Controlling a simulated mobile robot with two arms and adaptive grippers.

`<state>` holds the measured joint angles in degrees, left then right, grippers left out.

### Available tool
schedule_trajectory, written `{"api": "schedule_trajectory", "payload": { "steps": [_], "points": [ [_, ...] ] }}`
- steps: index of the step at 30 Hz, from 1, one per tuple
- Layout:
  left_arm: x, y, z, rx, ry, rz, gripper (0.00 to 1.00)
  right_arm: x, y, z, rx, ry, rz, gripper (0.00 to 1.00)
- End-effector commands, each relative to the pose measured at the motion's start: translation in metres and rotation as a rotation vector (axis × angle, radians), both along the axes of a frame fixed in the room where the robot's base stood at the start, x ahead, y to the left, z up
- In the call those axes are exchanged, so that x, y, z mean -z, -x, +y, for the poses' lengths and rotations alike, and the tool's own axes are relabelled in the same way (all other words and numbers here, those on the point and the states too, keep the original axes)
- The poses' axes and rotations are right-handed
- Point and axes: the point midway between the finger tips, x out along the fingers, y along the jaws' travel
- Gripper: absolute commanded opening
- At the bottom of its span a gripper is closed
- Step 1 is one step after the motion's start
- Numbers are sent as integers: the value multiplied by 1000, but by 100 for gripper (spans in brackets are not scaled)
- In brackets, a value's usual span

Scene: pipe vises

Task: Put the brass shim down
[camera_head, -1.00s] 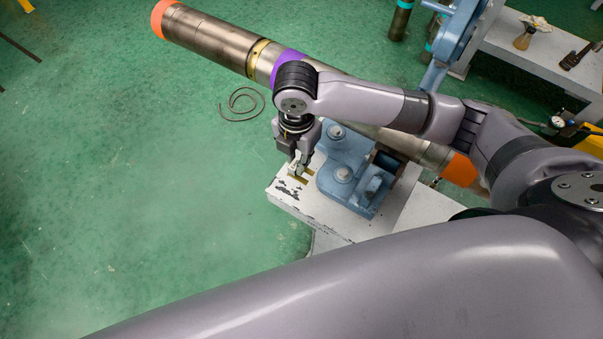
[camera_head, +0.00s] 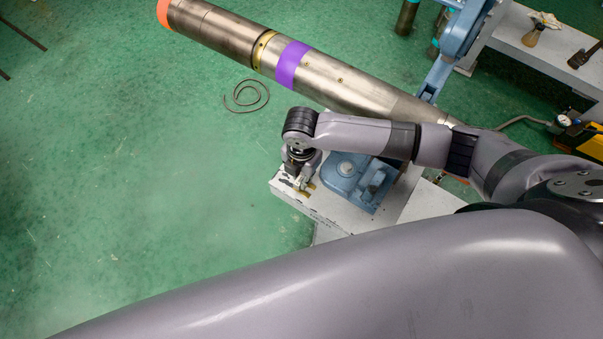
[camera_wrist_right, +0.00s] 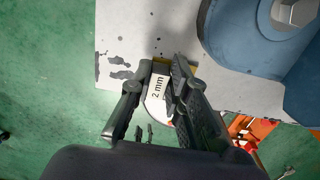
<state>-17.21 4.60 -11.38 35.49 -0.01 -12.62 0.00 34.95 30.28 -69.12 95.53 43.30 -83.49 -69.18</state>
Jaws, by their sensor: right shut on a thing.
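The brass shim shows as a small yellow edge (camera_wrist_right: 190,70) in the right wrist view, with a white label reading "2 mm" (camera_wrist_right: 158,87) between the fingers. My right gripper (camera_wrist_right: 165,80) is shut on it, pointing at the top of a pale, chipped block (camera_wrist_right: 125,35). In the head view my right gripper (camera_head: 302,184) is over the block's left part, beside the blue vise base (camera_head: 350,185). Fingers and wrist hide much of the shim. I cannot tell whether it touches the block. My left gripper is not in view.
A long steel pipe (camera_head: 340,83) with a purple band runs diagonally behind my right arm. A coiled cord (camera_head: 245,96) lies on the green floor. A bench (camera_head: 515,40) at the upper right holds a brush (camera_head: 531,36). The block's left edge is close to the gripper.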

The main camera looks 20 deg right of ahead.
Motion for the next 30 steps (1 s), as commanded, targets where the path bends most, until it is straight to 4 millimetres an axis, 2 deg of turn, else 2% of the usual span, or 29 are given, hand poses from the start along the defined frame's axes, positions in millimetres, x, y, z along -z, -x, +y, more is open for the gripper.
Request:
{"api": "schedule_trajectory", "payload": {
  "steps": [5,6,14,25,30],
  "points": [
    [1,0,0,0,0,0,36,3,0,0,0,0,0,0],
    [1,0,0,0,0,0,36,2,0,0,0,0,0,19],
    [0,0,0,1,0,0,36,2,0,0,0,0,0,36],
    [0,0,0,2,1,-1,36,-3,-1,0,1,-1,-1,36],
    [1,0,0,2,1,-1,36,-28,-1,0,0,-2,-4,36]
  ]
}}
